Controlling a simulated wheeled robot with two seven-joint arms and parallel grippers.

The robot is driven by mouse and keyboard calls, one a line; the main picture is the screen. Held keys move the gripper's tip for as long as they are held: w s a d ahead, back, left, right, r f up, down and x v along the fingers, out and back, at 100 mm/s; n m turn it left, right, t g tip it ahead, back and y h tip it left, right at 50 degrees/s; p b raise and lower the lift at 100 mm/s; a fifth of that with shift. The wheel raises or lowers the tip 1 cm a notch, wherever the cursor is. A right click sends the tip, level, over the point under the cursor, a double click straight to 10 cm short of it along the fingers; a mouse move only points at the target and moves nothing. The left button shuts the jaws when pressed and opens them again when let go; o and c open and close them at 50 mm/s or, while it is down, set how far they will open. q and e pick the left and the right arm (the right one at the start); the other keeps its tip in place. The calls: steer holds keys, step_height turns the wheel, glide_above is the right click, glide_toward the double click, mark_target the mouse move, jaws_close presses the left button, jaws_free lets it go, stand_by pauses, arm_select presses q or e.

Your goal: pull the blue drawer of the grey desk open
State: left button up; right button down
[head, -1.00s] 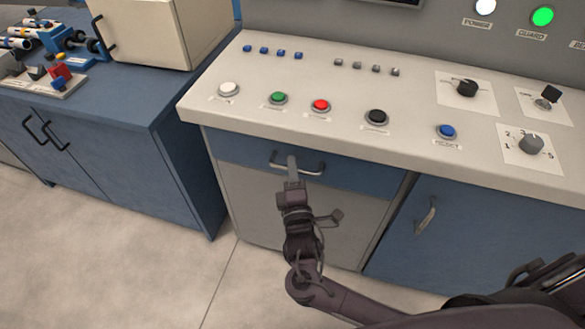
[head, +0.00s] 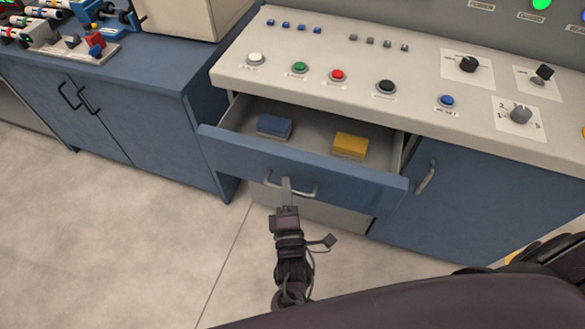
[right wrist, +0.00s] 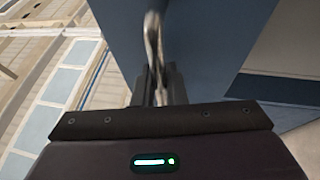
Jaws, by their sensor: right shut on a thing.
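The blue drawer (head: 345,180) of the grey desk (head: 440,120) stands well out from the desk. Its inside shows a blue block (head: 274,126) and a yellow block (head: 350,146). My right gripper (head: 286,188) is at the drawer front, shut on the metal bar handle (head: 308,193). In the right wrist view the handle (right wrist: 152,45) passes between the fingers (right wrist: 158,85), in front of the blue drawer face. The left gripper is not seen.
The desk top carries several buttons and knobs (head: 468,65). A blue cabinet (head: 150,120) with a cream box (head: 185,15) and a rack of parts (head: 80,45) stands at the left. A blue door (head: 480,200) is right of the drawer. Floor (head: 120,230) is clear at the left.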

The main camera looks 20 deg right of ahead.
steer(key=s+a+p, duration=0.1)
steer(key=s+a, duration=0.3)
steer(key=s, duration=0.2)
steer(key=shift+s+a, duration=0.15)
steer(key=shift+s, duration=0.05)
steer(key=c, duration=1.5)
jaws_free()
steer(key=b+v, duration=0.1)
steer(key=v, duration=0.7)
steer(key=shift+w+f, duration=0.1)
